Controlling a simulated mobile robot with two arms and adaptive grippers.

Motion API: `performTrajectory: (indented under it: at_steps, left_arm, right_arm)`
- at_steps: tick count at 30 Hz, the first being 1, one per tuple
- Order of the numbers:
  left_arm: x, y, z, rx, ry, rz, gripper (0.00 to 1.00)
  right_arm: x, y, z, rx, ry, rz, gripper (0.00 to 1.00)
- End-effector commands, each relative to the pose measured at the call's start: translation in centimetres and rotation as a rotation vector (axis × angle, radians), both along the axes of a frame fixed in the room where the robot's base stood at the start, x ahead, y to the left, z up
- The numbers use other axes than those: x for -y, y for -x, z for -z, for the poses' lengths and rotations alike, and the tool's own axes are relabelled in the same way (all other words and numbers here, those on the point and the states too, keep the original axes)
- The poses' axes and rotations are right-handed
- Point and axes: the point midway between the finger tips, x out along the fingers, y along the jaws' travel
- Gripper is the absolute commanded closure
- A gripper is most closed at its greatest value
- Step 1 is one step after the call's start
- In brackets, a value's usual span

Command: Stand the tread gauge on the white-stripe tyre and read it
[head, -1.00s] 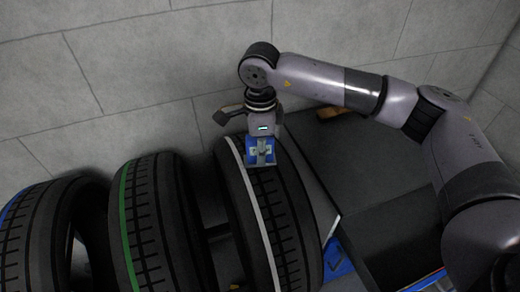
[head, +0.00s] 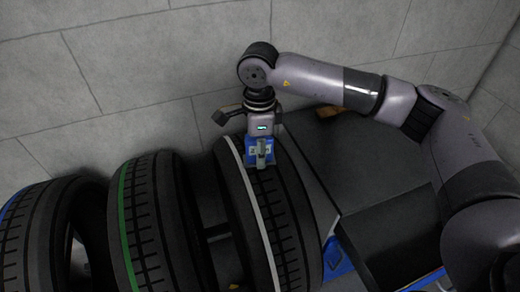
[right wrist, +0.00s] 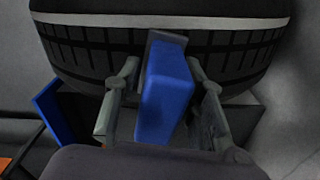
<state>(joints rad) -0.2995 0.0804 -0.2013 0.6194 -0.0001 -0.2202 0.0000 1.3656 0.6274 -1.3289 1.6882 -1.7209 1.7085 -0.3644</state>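The white-stripe tyre (head: 273,230) is the rightmost in the row in the head view; its tread and white stripe (right wrist: 100,19) fill the top of the right wrist view. The blue tread gauge (head: 250,158) stands at the upper part of its tread, beside the stripe. In the right wrist view the gauge (right wrist: 166,100) meets the tread at its far end. My right gripper (right wrist: 164,75) is open around the gauge, with a finger on each side and narrow gaps showing. One finger hides the gauge's middle in the head view. My left gripper is out of view.
A green-striped tyre (head: 140,230) and a blue-striped tyre (head: 40,225) stand to the left. A grey block wall (head: 130,80) is close behind. A dark box (head: 400,240) and a blue item (head: 338,257) lie to the right.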

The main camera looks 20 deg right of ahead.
Motion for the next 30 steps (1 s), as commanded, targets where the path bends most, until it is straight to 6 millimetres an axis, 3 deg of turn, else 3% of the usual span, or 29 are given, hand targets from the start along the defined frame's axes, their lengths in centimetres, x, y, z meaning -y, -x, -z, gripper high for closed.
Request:
performTrajectory:
  at_steps: [4, 15, 30]
  left_arm:
    - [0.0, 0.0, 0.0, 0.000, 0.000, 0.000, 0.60]
    - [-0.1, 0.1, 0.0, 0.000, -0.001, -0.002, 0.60]
    - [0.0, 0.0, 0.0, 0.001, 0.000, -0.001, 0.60]
  right_arm:
    - [0.0, 0.0, 0.0, 0.000, 0.000, 0.000, 0.52]
    - [0.0, -0.1, -0.6, 0.002, -0.001, 0.000, 0.52]
    - [0.0, -0.1, -10.1, 0.003, -0.001, 0.000, 0.52]
